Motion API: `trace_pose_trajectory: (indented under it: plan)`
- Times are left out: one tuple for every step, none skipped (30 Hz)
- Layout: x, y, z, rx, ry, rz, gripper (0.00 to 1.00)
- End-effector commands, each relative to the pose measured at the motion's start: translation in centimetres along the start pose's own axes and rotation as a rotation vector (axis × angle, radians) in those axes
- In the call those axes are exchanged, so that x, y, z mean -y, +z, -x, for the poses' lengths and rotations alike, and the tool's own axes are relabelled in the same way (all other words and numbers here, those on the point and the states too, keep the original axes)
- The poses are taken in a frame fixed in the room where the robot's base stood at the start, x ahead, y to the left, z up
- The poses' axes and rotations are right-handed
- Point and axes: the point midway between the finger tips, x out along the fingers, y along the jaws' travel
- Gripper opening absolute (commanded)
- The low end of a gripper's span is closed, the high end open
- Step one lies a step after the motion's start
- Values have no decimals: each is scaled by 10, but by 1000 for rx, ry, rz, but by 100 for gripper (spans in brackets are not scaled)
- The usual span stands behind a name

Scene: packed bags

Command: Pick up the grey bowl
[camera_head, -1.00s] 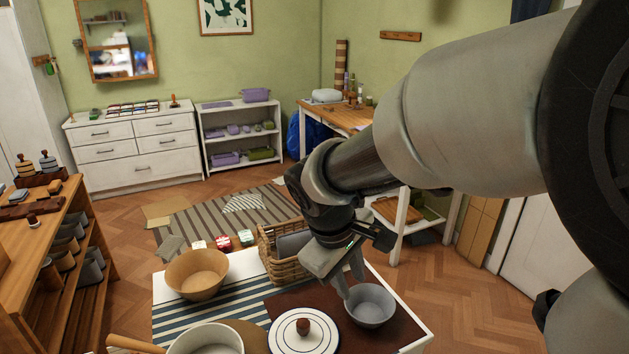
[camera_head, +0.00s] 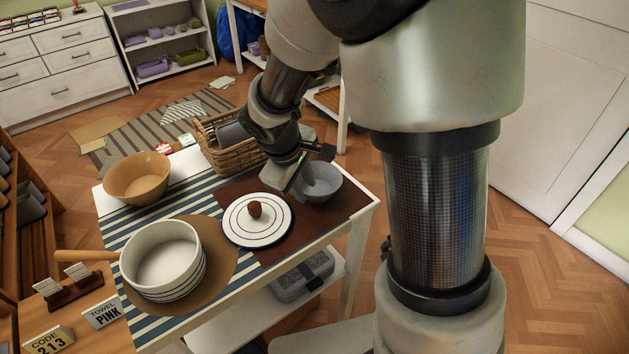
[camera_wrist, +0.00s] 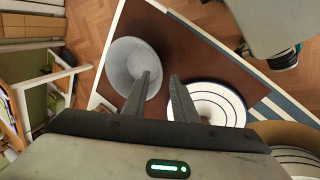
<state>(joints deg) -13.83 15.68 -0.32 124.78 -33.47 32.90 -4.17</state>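The grey bowl (camera_head: 326,184) sits upright on a dark brown mat (camera_head: 343,206) at the right end of the table, and it fills the upper left of the wrist view (camera_wrist: 128,62). My gripper (camera_wrist: 161,75) is open at the bowl's near edge, beside the lid. In the wrist view one finger overlaps the bowl's interior and the other is outside the rim. I cannot tell whether either finger touches the bowl. In the head view my gripper (camera_head: 302,188) hides the bowl's left side.
A white lid (camera_head: 275,226) with a brown knob lies close left of the bowl. A white saucepan (camera_head: 165,262), a tan bowl (camera_head: 137,183) and a wicker basket (camera_head: 215,155) share the table. The table's right edge (camera_head: 376,204) is near the bowl.

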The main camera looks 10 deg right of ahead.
Motion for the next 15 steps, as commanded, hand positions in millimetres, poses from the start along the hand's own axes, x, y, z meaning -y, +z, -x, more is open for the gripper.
trace_pose_trajectory:
  plan:
    - [1,0,-11,4,-2,0,26]
    - [0,-1,-16,3,-1,0,26]
    - [0,-1,-22,4,-2,0,26]
    - [0,-2,-27,4,-2,-1,26]
    - [0,-2,-31,3,-2,-1,26]
    - [0,-2,-36,3,-2,-1,26]
    - [0,-2,-39,3,-2,0,26]
    - [-1,-2,-41,3,-1,1,26]
    - [-1,-2,-43,1,-1,1,26]
    - [-1,-2,-44,0,-1,1,26]
    - [-1,-2,-44,0,-1,1,26]
    - [-1,-2,-44,0,-1,0,26]
    - [-1,-2,-44,0,-1,0,26]
    - [-1,-2,-44,0,-1,0,26]
    - [-1,-2,-44,0,-1,0,26]
